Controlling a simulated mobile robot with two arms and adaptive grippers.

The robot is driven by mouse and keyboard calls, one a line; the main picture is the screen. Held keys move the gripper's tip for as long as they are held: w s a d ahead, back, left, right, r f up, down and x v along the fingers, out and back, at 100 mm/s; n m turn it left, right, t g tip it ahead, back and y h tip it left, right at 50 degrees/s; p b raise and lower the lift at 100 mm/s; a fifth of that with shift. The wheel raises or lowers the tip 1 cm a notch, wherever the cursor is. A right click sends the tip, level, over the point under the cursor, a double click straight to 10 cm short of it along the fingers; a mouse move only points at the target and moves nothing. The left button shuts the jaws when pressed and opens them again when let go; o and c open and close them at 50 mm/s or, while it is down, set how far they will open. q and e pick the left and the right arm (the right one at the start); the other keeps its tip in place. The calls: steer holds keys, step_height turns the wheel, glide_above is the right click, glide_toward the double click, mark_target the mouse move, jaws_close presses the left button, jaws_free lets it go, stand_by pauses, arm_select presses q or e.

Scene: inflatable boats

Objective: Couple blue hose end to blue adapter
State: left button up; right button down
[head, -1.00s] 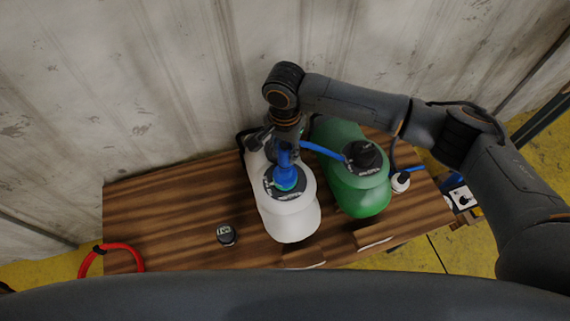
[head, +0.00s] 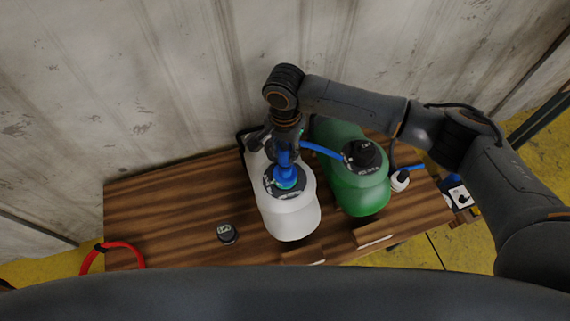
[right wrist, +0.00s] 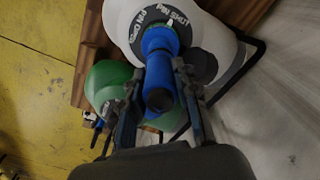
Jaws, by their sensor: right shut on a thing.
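My right gripper (head: 287,148) points down over the white boat-shaped container (head: 291,217) and is shut on the blue hose end (head: 284,165). The right wrist view shows the blue hose end (right wrist: 159,67) between its two fingers. The blue adapter (head: 287,183), with a teal tint, sits in the dark round valve plate on the white container. The hose end stands roughly upright over the adapter and appears to meet it; I cannot tell whether they are locked together. A blue hose (head: 322,150) runs right from the gripper, past the green container. My left gripper is not in view.
The green container (head: 361,195) with a black cap (head: 364,154) stands close on the right. A small dark cap (head: 227,233) lies on the wooden table (head: 165,215), whose left part is clear. A red ring (head: 112,246) is at the left edge. A wall stands behind.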

steer(key=shift+f, duration=0.75)
stand_by(0.3)
steer(key=c, duration=0.9)
jaws_free()
step_height(320, 180, up, 12)
